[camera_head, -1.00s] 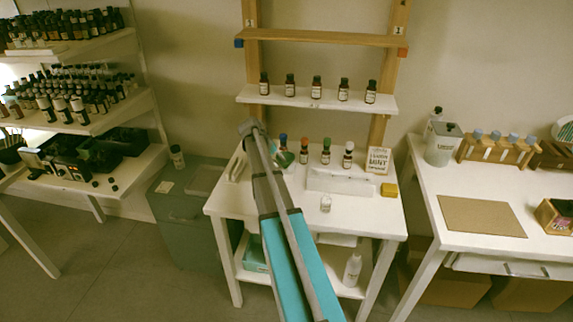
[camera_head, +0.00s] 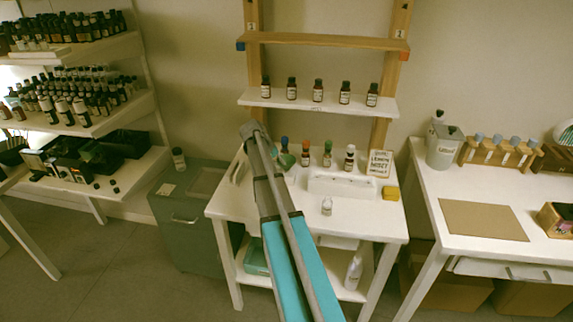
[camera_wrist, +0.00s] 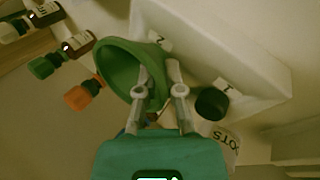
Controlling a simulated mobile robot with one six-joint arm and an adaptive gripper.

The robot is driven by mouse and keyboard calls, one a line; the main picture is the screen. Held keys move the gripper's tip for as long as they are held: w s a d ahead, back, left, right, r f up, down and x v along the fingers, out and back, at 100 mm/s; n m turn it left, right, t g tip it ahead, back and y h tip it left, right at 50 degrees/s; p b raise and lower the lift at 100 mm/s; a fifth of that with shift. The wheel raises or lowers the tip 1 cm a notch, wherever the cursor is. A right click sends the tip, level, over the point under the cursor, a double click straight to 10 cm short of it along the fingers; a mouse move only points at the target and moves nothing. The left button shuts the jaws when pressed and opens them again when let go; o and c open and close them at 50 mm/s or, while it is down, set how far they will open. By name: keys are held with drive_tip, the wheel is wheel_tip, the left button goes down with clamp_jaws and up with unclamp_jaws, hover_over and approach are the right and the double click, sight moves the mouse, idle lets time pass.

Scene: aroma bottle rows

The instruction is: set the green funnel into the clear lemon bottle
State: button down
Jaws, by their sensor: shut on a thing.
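The green funnel (camera_wrist: 118,62) is in the wrist view with its wide mouth tilted toward the upper left. My gripper (camera_wrist: 160,90) is shut on it, with the fingers at its near side. In the head view the funnel (camera_head: 287,160) shows just right of my arm, above the white table, and my arm hides most of the gripper.
Several brown bottles line the shelf (camera_head: 317,101) above. The table's front is clear.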

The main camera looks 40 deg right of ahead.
drive_tip(key=shift+r, duration=0.15)
wheel_tip(320, 180, up, 3)
drive_tip(key=p, duration=0.3)
drive_tip(key=shift+f, duration=0.2)
drive_tip(key=s+a+r+p, duration=0.9)
drive_tip(key=s+r+p, duration=0.1)
drive_tip(key=shift+a, duration=0.3)
drive_tip(key=shift+s+d, duration=0.1)
idle(0.5)
